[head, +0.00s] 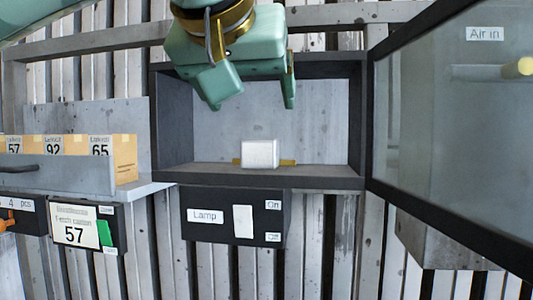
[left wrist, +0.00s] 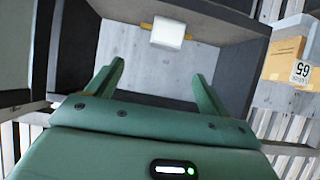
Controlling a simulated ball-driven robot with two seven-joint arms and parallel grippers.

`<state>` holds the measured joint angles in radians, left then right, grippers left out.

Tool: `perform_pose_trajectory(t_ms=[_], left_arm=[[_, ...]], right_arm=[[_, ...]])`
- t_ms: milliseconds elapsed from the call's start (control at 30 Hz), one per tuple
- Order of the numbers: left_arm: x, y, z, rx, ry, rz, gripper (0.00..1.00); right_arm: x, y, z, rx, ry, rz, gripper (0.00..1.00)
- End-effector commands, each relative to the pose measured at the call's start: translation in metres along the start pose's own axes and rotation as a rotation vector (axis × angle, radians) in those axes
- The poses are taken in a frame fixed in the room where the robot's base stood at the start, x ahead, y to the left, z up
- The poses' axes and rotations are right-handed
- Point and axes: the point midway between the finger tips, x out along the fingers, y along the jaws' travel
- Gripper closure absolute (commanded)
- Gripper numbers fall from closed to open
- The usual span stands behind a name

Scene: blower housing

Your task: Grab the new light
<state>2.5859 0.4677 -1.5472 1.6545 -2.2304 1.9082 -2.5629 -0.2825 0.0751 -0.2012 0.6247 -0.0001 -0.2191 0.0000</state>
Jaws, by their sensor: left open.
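A small white block (head: 260,154) with yellow-brown strips at its sides sits low at the back of an open dark-framed box (head: 258,178). I cannot tell if it is the new light. The block also shows at the top of the left wrist view (left wrist: 168,33). My left gripper (head: 252,100) hangs at the box's upper front, above the block and apart from it. Its two fingers are spread and empty in the left wrist view (left wrist: 158,72). Yellow cartons (head: 122,157) numbered 57, 92 and 65 stand in a grey tray at the left. My right gripper is not in view.
A dark-framed glass door (head: 450,130) stands open at the right of the box; an "Air in" label (head: 485,34) shows there. A "Lamp" switch box (head: 222,216) hangs below. Inside the box, room around the block is clear.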

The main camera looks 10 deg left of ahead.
Motion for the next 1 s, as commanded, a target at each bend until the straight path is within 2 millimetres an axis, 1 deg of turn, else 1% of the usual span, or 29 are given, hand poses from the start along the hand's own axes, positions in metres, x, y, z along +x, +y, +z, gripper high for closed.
perform_pose_trajectory(t_ms=[67,167,300,367,400,500,667,700,900,1000], left_arm=[[0.006,-0.001,-0.001,0.007,0.008,-0.012,0.20],[0.028,-0.001,-0.001,0.008,0.006,-0.012,0.20],[0.063,-0.001,-0.002,0.006,0.005,-0.010,0.20],[0.076,-0.001,-0.002,0.006,0.006,-0.010,0.20],[0.084,-0.002,-0.003,0.006,0.007,-0.010,0.20],[0.098,-0.002,-0.003,0.005,0.009,-0.010,0.20],[0.110,-0.003,-0.003,0.005,0.009,-0.010,0.20],[0.115,-0.004,-0.003,0.004,0.008,-0.010,0.20],[0.147,-0.009,-0.004,0.005,0.007,-0.009,0.20],[0.155,-0.009,-0.004,0.005,0.009,-0.008,0.20]], right_arm=[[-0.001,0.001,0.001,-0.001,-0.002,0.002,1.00],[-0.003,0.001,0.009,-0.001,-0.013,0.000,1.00],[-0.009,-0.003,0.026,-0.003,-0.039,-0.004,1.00],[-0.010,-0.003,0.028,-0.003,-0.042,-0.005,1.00],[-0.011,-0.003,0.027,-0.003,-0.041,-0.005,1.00],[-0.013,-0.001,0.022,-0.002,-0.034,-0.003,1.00],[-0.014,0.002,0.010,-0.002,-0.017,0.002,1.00],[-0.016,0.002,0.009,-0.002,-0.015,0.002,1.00],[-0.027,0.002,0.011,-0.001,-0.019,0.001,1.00],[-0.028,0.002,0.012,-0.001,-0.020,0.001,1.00]])
